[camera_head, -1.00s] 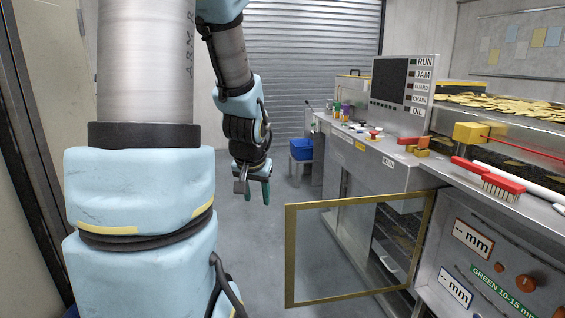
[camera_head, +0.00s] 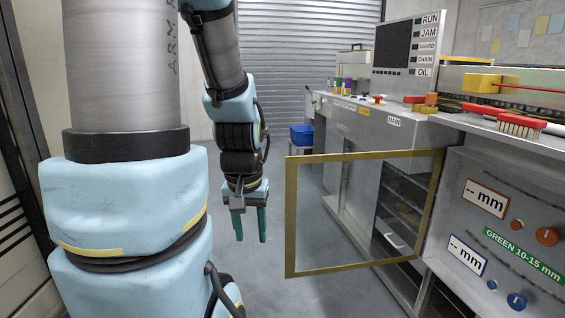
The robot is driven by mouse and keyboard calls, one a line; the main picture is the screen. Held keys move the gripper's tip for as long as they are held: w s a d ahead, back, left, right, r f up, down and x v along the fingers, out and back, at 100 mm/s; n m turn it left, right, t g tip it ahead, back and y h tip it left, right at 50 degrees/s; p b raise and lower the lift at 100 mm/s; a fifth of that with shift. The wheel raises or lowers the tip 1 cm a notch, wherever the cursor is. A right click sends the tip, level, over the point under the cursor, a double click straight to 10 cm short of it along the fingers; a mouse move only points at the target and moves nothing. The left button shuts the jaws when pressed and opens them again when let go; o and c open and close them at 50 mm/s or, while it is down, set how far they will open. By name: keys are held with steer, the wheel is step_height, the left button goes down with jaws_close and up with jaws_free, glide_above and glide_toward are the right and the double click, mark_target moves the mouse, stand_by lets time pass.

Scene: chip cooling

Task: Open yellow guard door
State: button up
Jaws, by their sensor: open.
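The yellow guard door (camera_head: 291,215) is a yellow-edged clear panel that stands swung out from the machine front, with its right edge by the machine. Through and behind it, dark shelves show in the opening of the machine (camera_head: 405,185). My gripper (camera_head: 249,226) hangs pointing down to the left of the door's free edge, apart from it.
The steel machine bench runs along the right, with a control panel of knobs (camera_head: 500,235) at front right. A red brush (camera_head: 520,123) lies on top. A blue bin (camera_head: 301,135) stands behind. Grey floor is clear around my gripper.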

step_height(320, 180, down, 5)
steer(key=b, duration=0.4)
step_height(320, 180, up, 15)
steer(key=p, duration=1.5)
steer(key=shift+s, duration=0.2)
steer(key=shift+f, duration=0.1)
